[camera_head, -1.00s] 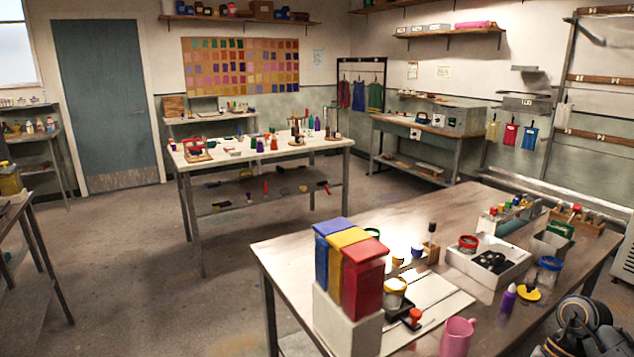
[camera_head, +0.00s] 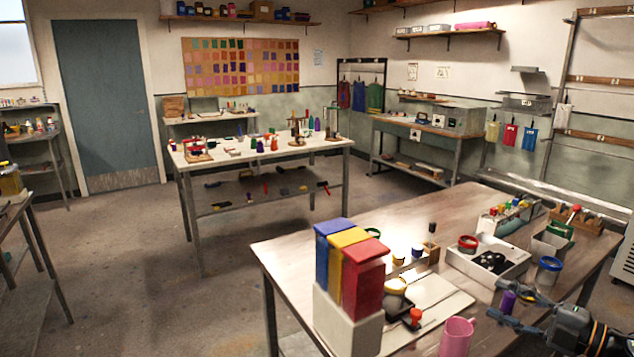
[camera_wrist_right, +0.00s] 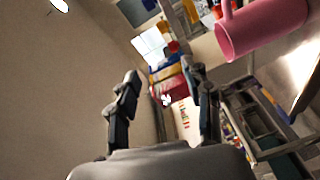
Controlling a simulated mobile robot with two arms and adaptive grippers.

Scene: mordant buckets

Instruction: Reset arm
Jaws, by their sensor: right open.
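My right gripper (camera_head: 506,303) reaches in from the lower right over the front table (camera_head: 285,240). Its two fingers are spread apart, with nothing between them in the right wrist view (camera_wrist_right: 160,78). In the head view the fingers lie around and partly across a purple bottle (camera_head: 507,301); I cannot tell whether they touch it. A pink mug (camera_head: 457,337) stands to the left of the gripper, at the table's near edge. The mug also shows at the upper right of the right wrist view (camera_wrist_right: 265,30). My left gripper is out of view.
Blue, yellow and red blocks (camera_head: 362,285) stand in a white holder (camera_head: 347,328) at the table's left corner. A blue-rimmed jar (camera_head: 548,272) and a white tray (camera_head: 455,258) are close behind the gripper. A white-topped table (camera_head: 240,150) stands further back, with open floor between.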

